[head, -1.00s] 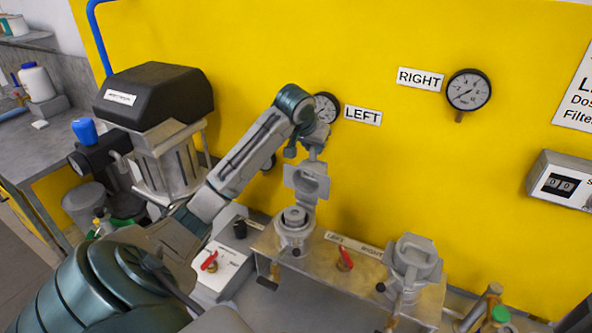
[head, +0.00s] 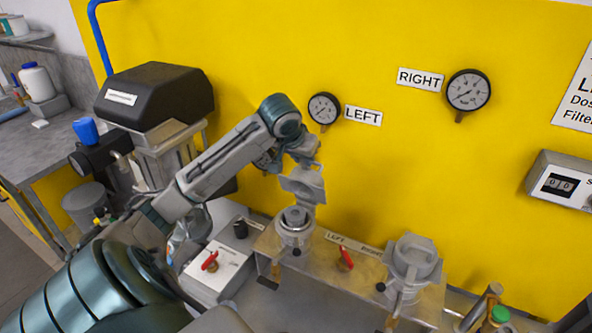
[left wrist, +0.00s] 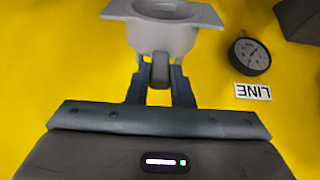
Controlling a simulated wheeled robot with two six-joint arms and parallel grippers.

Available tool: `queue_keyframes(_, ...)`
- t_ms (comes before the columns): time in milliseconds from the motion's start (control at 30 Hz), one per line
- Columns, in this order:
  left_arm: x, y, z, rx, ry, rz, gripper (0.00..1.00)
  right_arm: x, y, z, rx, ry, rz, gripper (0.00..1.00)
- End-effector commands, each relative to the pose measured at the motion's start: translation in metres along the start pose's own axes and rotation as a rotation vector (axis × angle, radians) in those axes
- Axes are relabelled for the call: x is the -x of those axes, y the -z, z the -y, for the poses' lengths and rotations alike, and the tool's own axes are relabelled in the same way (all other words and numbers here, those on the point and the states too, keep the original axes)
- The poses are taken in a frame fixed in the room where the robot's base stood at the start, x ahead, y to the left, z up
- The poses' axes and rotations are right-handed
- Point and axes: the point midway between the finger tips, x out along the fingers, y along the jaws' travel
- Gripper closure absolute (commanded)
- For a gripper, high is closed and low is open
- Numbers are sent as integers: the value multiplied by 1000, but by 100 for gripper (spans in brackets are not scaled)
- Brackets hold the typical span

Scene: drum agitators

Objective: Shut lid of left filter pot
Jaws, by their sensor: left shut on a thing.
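The left filter pot (head: 294,236) is a grey cup on the metal bench, below the LEFT label, with its lid (head: 304,186) raised and tilted above it. The pot is open, and a round grey part shows in its mouth. My left gripper (head: 303,160) is behind and above the lid, shut on the lid's handle. In the left wrist view the gripper (left wrist: 160,88) has its fingers around the grey handle (left wrist: 159,70), with the lid (left wrist: 163,35) just beyond. The fingertips are small in the head view. My right gripper is not in view.
A red-handled valve (head: 344,258) sits between the pots. A black-topped machine (head: 155,98) stands at left. The yellow wall with gauges (head: 468,92) is close behind.

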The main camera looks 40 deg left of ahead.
Motion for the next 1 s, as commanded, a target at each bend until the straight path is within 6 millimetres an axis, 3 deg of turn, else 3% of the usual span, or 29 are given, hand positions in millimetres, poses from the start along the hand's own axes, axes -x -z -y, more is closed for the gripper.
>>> queue_keyframes(133, 5, -11, 1, -2, 4, 2, 89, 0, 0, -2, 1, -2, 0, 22)
queue_keyframes(533, 6, -15, 0, -2, 2, 1, 89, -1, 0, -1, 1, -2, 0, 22)
queue_keyframes(1000, 14, -58, 1, -3, 4, 2, 89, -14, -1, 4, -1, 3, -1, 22)
